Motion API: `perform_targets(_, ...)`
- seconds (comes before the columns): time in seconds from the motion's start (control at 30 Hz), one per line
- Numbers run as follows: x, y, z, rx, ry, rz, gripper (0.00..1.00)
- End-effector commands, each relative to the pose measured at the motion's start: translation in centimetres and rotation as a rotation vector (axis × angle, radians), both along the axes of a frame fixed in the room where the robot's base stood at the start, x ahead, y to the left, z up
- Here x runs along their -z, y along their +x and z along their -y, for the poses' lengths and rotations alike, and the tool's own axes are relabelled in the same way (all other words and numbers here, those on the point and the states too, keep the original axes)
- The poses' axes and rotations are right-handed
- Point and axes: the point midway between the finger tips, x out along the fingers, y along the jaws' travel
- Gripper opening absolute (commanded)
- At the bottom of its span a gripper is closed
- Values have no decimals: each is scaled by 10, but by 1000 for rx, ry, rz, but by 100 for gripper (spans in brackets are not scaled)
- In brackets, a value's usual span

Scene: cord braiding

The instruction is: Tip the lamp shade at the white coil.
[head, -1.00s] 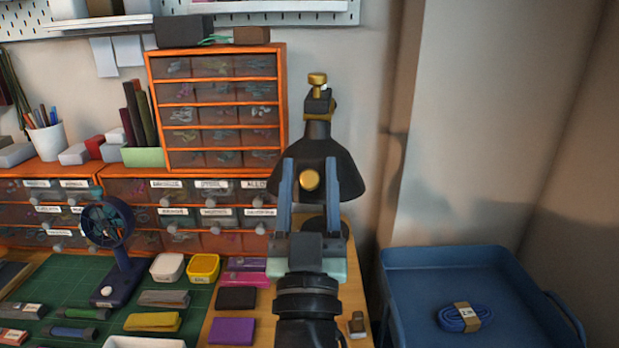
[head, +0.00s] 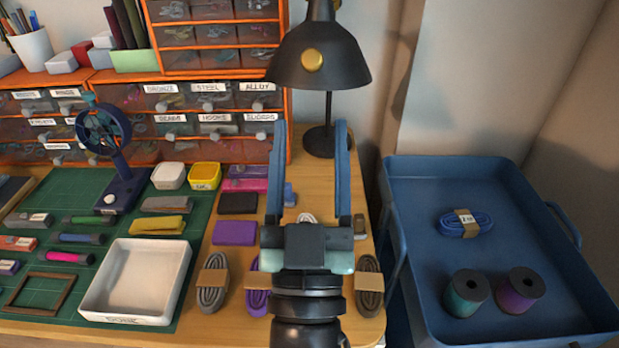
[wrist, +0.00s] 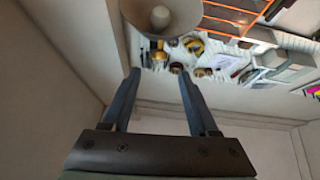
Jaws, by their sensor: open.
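The black lamp shade (head: 318,50), with a round gold knob on its front, hangs above the back of the wooden table. Its stem and round base stand behind my gripper. In the wrist view its open underside (wrist: 184,22) and pale bulb show at the top. My gripper (head: 310,126) is open and empty, below and in front of the shade; its two blue fingers (wrist: 159,74) are apart from it. A white coil (head: 306,217) shows between the fingers on the table, mostly hidden by my gripper.
Coils in grey (head: 212,284), purple (head: 257,288) and dark grey (head: 369,286) lie along the table's front. A white tray (head: 186,285) and small fan (head: 112,150) stand left, drawers (head: 215,30) behind. A blue cart (head: 425,215) at right holds a blue coil and two spools.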

Motion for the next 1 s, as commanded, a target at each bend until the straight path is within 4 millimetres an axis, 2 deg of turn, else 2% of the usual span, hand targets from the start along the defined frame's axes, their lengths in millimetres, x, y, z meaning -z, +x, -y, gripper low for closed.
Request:
perform_targets(0.03, 7, -7, 0, 0, 0, -2, 60)
perform_targets(0.23, 13, -20, 0, 1, -1, 0, 60)
perform_targets(0.77, 12, -22, 0, 1, 0, 3, 60)
perform_targets(0.87, -4, -20, 2, 6, 6, 24, 60)
perform_targets(0.97, -39, -17, 7, 16, 20, 63, 60)
perform_targets(1.0, -57, -16, 9, 20, 26, 83, 60)
